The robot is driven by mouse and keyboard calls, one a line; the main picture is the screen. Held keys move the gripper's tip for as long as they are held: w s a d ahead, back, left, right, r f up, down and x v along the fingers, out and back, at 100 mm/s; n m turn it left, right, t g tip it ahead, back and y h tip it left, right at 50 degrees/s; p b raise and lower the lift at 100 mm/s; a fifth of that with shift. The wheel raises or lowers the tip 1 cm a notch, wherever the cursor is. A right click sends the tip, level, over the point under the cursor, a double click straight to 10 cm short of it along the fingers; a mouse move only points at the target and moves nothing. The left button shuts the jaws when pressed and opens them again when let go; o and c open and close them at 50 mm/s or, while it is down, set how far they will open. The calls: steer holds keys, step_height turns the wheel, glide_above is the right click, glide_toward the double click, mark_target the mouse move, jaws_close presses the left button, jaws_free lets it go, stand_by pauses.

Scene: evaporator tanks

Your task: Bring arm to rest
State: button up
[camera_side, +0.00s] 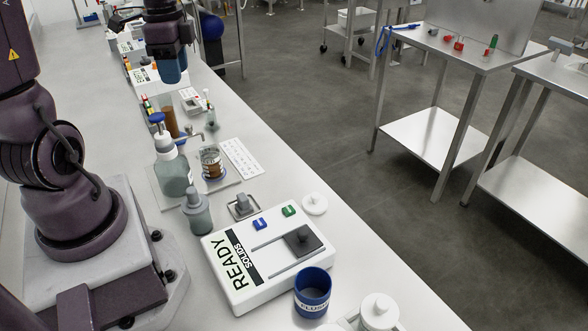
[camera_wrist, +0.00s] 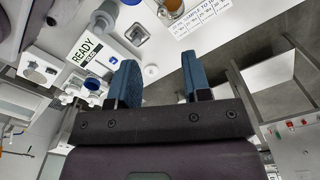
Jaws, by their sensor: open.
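My gripper (camera_side: 173,68) hangs over the far part of the white bench in the side view, with its blue fingers pointing down. In the wrist view my gripper (camera_wrist: 159,75) has its two blue fingers spread apart, with nothing between them. Below and beyond the fingers lie the bench top and the floor. The fingers look clear of the bench items, though their exact height is hard to tell.
A white READY solids box (camera_side: 268,255) with a dark block and a blue cup (camera_side: 312,292) stand at the near end. Bottles (camera_side: 172,170) and a beaker (camera_side: 211,163) stand mid-bench. Steel tables (camera_side: 450,55) stand across the floor to the right.

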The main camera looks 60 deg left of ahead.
steer(key=s+d+r+n+t, duration=0.1)
steer(key=d+r+n+t, duration=0.1)
steer(key=d, duration=0.8)
steer(key=s+d+r+n+t, duration=0.1)
steer(key=d+r+n+t, duration=0.2)
steer(key=d+r, duration=0.3)
steer(key=d, duration=0.4)
steer(key=shift+s+n+t, duration=0.25)
steer(key=shift+n+t, duration=0.05)
steer(key=shift+n, duration=0.1)
